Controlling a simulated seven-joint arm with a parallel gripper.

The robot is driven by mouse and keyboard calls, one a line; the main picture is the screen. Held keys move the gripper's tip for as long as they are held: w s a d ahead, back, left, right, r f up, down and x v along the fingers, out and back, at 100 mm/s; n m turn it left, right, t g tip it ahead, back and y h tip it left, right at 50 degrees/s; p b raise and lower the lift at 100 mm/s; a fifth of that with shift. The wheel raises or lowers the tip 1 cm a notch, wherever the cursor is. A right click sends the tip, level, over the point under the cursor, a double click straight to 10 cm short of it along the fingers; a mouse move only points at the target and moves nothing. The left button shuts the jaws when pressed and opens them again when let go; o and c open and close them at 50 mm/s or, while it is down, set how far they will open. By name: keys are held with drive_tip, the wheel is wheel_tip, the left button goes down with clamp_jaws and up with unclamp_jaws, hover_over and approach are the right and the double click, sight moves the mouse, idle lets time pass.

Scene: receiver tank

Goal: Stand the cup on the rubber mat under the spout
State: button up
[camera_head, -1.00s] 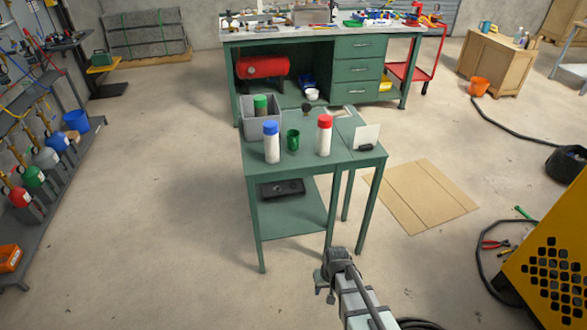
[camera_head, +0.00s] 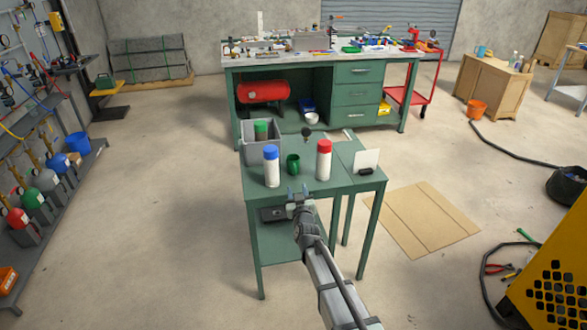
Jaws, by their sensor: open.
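A green cup (camera_head: 293,164) stands on the green table (camera_head: 340,184), between a white bottle with a blue cap (camera_head: 271,168) and a white bottle with a red cap (camera_head: 323,161). My gripper (camera_head: 298,191) is open and empty at the table's near edge, in front of the cup and apart from it in the picture. I cannot make out a rubber mat or a spout for certain. A red tank (camera_head: 263,91) lies under the workbench at the back.
A grey bin (camera_head: 262,155) holding a green-capped bottle stands behind the blue-capped bottle. A white card (camera_head: 367,160) stands at the table's right. A dark round-headed item (camera_head: 306,133) is behind the cup. The workbench (camera_head: 355,75) carries clutter.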

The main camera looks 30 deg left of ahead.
approach(295, 169)
drive_tip(key=x, duration=0.4)
drive_tip(key=shift+s+a+r, duration=0.1)
drive_tip(key=shift+a+r, duration=0.25)
drive_tip(key=shift+d+f+x, duration=0.1)
drive_tip(key=shift+f+x, duration=0.05)
drive_tip(key=shift+x, duration=1.15)
drive_tip(key=shift+d+f+x, duration=0.1)
drive_tip(key=shift+f+x, duration=0.05)
drive_tip(key=shift+x, duration=1.1)
drive_tip(key=shift+c, duration=0.3)
clamp_jaws()
